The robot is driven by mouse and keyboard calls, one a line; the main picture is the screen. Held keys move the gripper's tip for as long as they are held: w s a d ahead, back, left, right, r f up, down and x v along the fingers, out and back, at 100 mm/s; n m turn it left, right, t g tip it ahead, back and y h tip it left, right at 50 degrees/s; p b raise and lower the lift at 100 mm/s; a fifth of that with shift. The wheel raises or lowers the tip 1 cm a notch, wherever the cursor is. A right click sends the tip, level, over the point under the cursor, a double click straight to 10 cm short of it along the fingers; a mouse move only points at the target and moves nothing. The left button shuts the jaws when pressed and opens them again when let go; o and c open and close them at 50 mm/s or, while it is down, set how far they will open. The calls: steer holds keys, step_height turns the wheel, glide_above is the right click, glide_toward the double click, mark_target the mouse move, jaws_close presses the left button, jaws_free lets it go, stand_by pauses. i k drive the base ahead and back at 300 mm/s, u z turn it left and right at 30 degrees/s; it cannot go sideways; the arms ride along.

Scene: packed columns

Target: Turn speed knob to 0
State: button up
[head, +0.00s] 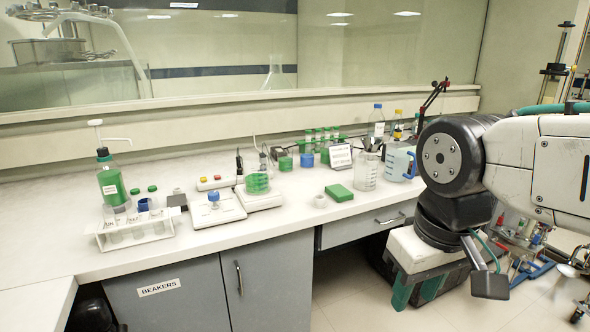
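Two flat white devices stand side by side on the bench. The left white device (222,213) has a small blue-topped item (213,196) on it. The right white device (264,201) bears a beaker of green liquid (257,183). Behind them is a white bar-shaped unit (215,183) with red and yellow spots on top. I cannot make out which part is the speed knob, nor any scale or setting.
A white rack (135,232) and a green bottle (112,186) stand at the left. A green box (339,193), a clear beaker (367,172) and a blue-handled jug (399,163) stand to the right. Bare bench (290,207) lies at the front edge. Drawers and cupboards are below.

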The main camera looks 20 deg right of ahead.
mark_target(213, 197)
steer(key=z, duration=0.1)
steer(key=i, duration=0.95)
steer(key=u, duration=0.35)
